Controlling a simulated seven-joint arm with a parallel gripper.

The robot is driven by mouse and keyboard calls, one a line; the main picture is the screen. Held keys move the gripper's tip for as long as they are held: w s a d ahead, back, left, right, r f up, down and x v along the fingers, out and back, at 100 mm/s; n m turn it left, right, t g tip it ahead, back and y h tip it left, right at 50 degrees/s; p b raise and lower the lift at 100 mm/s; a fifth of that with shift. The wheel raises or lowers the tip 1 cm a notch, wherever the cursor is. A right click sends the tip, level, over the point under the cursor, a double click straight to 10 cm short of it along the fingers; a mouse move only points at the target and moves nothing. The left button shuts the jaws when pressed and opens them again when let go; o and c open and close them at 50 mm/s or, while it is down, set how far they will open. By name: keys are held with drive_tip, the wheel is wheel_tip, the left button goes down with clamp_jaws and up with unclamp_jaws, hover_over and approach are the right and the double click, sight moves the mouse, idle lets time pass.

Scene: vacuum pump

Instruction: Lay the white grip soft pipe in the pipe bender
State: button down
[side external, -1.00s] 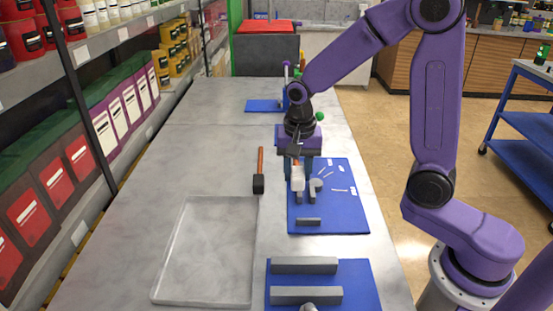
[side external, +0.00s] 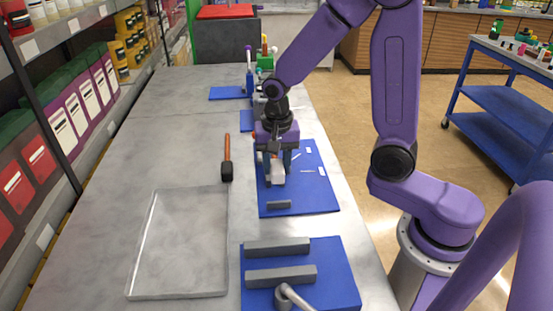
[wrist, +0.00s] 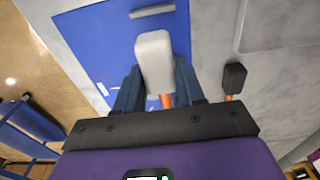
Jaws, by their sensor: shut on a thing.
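My gripper (side external: 273,168) is shut on the white grip soft pipe (side external: 277,174), with its fingers on either side. In the wrist view, the white grip (wrist: 153,62) sticks out past the fingers, and a short orange length (wrist: 166,101) shows between them.
A black-headed hammer (side external: 227,172) with an orange handle lies left of the board. An empty grey tray (side external: 140,245) lies front left. Another blue board (side external: 345,270) with two grey bars and a grey lever (side external: 290,294) is in front. Bare table lies to the left.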

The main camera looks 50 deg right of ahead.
sight(277, 193)
drive_tip(key=shift+f, duration=3.3)
drive_tip(key=c, duration=0.6)
unclamp_jaws()
wheel_tip(277, 193, up, 17)
drive_tip(key=shift+s+a+r, duration=0.2)
drive_tip(key=shift+s+a, duration=0.1)
